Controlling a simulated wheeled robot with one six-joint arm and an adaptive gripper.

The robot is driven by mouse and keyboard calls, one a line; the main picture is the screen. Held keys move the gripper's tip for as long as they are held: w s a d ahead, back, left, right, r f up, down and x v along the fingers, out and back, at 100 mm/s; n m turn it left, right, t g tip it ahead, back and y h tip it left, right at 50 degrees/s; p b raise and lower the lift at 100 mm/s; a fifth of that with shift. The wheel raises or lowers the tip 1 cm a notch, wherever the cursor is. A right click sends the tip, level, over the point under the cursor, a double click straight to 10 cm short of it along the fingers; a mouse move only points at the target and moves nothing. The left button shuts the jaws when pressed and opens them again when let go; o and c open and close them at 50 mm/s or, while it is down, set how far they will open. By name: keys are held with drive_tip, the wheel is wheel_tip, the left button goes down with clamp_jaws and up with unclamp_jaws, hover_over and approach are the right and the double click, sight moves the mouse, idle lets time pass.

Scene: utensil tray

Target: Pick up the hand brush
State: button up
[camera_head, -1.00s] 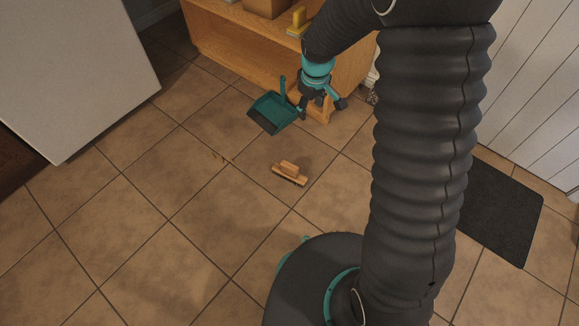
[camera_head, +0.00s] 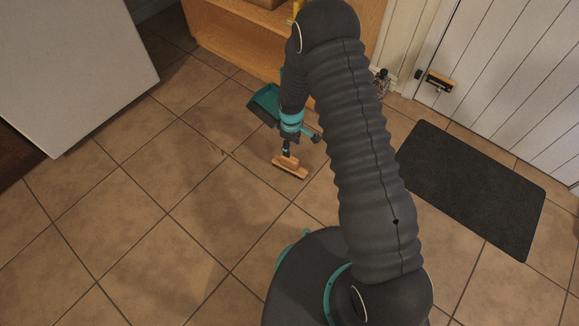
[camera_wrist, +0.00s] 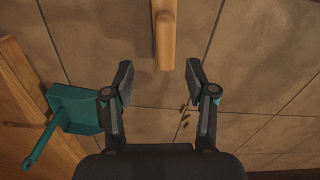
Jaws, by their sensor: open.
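The hand brush (camera_head: 291,167) has a light wooden block and handle and lies on the tiled floor near the middle of the head view. In the wrist view the brush (camera_wrist: 165,30) is at the top edge, partly cut off, beyond and between the fingertips. My gripper (camera_wrist: 160,72) is open with nothing between its fingers. In the head view my gripper (camera_head: 289,146) points down just behind the brush and hides part of its surroundings. I cannot tell whether it touches the brush.
A teal dustpan (camera_head: 264,101) lies behind the gripper, also at the left of the wrist view (camera_wrist: 78,109). A wooden shelf unit (camera_head: 240,45) stands behind it. Crumbs (camera_wrist: 184,117) lie on the floor. A dark mat (camera_head: 470,185) is at the right.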

sight(290, 159)
drive_tip(key=shift+f, duration=1.5)
drive_tip(key=shift+s+a+f+b, duration=0.15)
drive_tip(key=shift+f, duration=1.15)
drive_tip(key=shift+s+a+f+b, duration=0.1)
drive_tip(key=shift+f+b, duration=0.05)
drive_tip(key=shift+f, duration=1.1)
clamp_jaws()
